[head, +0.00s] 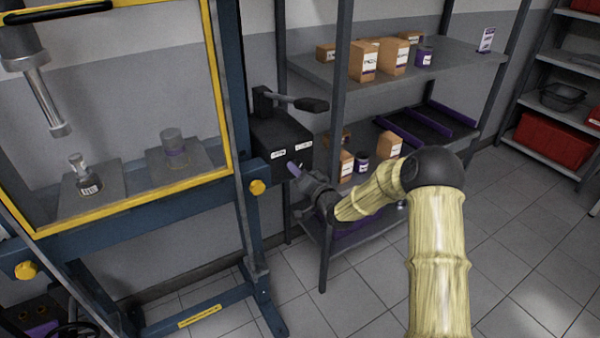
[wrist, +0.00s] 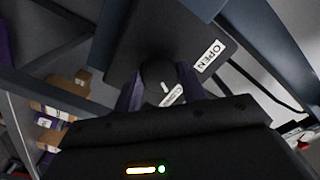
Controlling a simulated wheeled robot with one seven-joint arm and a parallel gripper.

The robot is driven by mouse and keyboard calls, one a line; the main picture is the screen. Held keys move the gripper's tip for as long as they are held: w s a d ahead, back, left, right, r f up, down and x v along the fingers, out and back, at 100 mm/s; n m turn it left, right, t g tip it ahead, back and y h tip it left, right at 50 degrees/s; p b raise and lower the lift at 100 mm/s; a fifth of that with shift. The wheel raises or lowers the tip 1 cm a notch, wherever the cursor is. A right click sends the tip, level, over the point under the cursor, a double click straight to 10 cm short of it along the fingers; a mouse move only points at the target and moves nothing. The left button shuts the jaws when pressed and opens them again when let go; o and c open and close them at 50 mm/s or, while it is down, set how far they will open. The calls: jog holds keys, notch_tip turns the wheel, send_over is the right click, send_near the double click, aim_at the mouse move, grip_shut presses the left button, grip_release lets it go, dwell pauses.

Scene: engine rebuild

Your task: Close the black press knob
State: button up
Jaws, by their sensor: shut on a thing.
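The black press knob (wrist: 158,78) is round with a white pointer line and sits on the face of a dark control box (head: 281,140). In the wrist view, an OPEN label (wrist: 210,56) is to its right and a second label, partly hidden, is just below it. My gripper (head: 298,172) is at the box's front face, with its purple fingers on both sides of the knob, shut on it. In the head view the knob is mostly hidden by my gripper.
The blue press frame with a yellow-edged guard (head: 228,90) stands left of the box. A black-handled lever (head: 300,103) sticks out above the box. Shelves (head: 440,62) with orange boxes stand behind and right of my arm. The tiled floor at right is clear.

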jog(key=shift+d, duration=0.1)
jog(key=o, duration=1)
jog(key=b+v, duration=0.1)
jog(key=v, duration=1.6)
jog(key=shift+s+d, duration=0.15)
